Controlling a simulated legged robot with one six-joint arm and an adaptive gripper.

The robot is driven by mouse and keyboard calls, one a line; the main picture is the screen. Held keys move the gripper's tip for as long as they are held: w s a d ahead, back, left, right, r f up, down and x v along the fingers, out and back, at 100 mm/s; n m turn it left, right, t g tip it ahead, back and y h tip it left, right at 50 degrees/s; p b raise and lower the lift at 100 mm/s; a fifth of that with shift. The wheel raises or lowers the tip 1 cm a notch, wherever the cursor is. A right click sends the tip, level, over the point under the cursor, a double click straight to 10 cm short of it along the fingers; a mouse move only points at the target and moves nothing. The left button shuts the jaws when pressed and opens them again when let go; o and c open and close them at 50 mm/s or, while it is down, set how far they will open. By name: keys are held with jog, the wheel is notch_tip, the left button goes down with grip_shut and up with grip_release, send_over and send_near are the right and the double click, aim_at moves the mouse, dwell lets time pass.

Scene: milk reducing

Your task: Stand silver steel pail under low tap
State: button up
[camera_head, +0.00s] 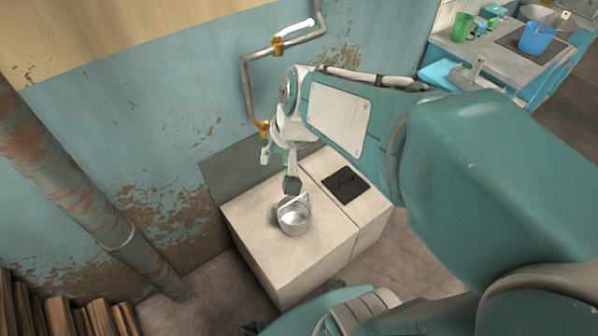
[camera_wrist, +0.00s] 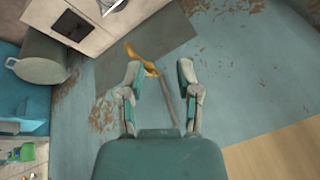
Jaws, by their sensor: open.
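The silver steel pail (camera_head: 294,220) stands upright on top of the pale counter block (camera_head: 257,222), with its handle raised at the back. It is cut off at the top edge of the wrist view (camera_wrist: 113,4). The low tap (camera_head: 263,128) is a brass fitting at the lower end of a grey wall pipe. It shows as a yellow fitting beyond the fingers in the wrist view (camera_wrist: 146,62). My gripper (camera_head: 278,171) is open and empty, above and behind the pail and close to the tap. In the wrist view its fingers (camera_wrist: 160,74) are spread apart. Nothing touches the pail.
A dark square plate (camera_head: 346,185) is set in the counter's right part. A second tap (camera_head: 279,46) with a white lever is higher on the pipe. A large grey vessel (camera_wrist: 40,55) stands beside the counter. A rusty pipe (camera_head: 85,195) and stacked wood (camera_head: 75,318) are at left.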

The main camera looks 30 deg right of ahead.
jog(key=s+r+n+t+h, duration=0.1)
jog(key=s+r+n+h, duration=0.1)
jog(key=s, duration=0.8)
notch_tip(320, 180, up, 2)
jog(key=shift+d+r+n+t, duration=0.15)
jog(key=shift+r+n+t, duration=0.15)
jog(key=shift+n, duration=0.5)
